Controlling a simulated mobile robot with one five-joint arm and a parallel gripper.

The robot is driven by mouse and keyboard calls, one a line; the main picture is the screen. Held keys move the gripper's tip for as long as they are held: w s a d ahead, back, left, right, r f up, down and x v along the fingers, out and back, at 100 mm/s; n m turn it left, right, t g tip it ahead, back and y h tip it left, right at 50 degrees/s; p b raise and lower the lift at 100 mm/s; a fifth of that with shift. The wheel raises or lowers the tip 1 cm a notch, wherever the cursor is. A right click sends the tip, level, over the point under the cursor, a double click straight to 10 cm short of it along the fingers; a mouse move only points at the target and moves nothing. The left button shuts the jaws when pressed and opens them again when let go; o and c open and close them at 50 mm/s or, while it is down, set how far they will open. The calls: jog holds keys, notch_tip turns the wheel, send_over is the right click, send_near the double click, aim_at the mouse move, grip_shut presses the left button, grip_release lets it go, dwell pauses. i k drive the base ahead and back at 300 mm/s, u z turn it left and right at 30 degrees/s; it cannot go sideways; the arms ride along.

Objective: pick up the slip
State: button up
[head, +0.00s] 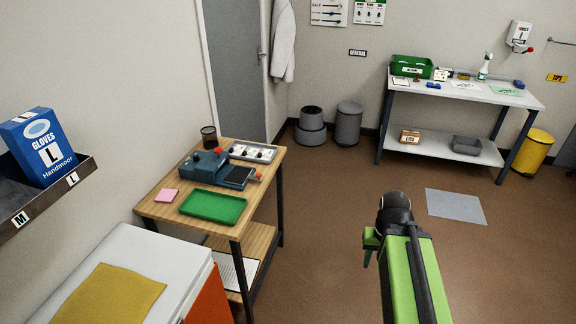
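No single thing is clearly marked as the slip. A small pink paper square (167,195) lies at the left of the wooden table's top, beside a green tray. White sheets with markings (506,90) lie on the far bench, and a white lined sheet (232,272) lies on the wooden table's lower shelf. My gripper (369,257) points down over open floor, right of the wooden table and well apart from all of these papers. Only a small green part of it shows beside my arm, so its opening and any held thing are hidden.
The wooden table (160,211) carries the green tray (212,208), a blue-grey device (205,168) and a dark cup (209,136). A white cabinet with a yellow cloth (110,298) stands at front left. Bins (348,124) stand by the back wall.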

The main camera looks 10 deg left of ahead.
aim_at(251, 152)
jog(key=u, duration=0.9)
jog(key=k, duration=0.1)
jog(key=z, duration=1.15)
jog(key=i, duration=1.6)
jog(key=u, duration=1.2)
jog(key=i, duration=0.9)
jog(key=u, duration=0.65)
